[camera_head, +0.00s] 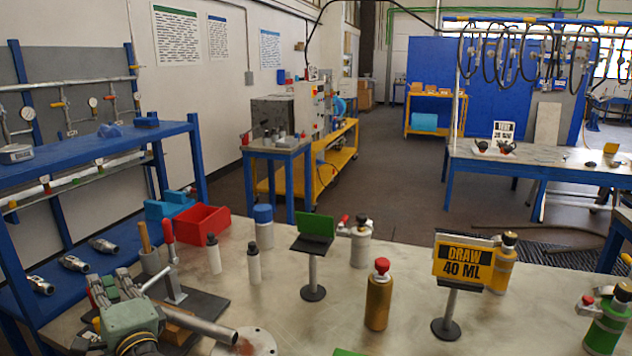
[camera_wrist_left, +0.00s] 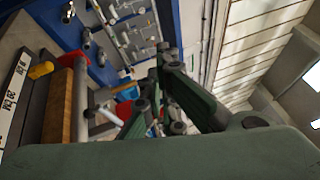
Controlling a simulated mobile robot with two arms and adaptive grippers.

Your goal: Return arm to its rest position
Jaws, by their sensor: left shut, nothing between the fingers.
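My left gripper (camera_head: 112,284) is at the lower left of the head view, over the near left part of the workbench (camera_head: 205,270). Its green-grey body is at the bottom edge and its fingers point away from me. In the left wrist view its dark green fingers (camera_wrist_left: 168,80) reach up past the green palm. The fingers are shut and empty. The gripper stands just left of a clamp with a red handle (camera_head: 168,232) on a dark base. My right gripper is not in view.
A flanged pipe (camera_head: 250,342) lies close right of the gripper. A red bin (camera_head: 203,222), white bottles (camera_head: 213,255), a small green sign (camera_head: 316,228), a gold bottle (camera_head: 378,300) and a "DRAW 40 ML" sign (camera_head: 463,262) stand on the bench. A blue shelf (camera_head: 90,160) is at left.

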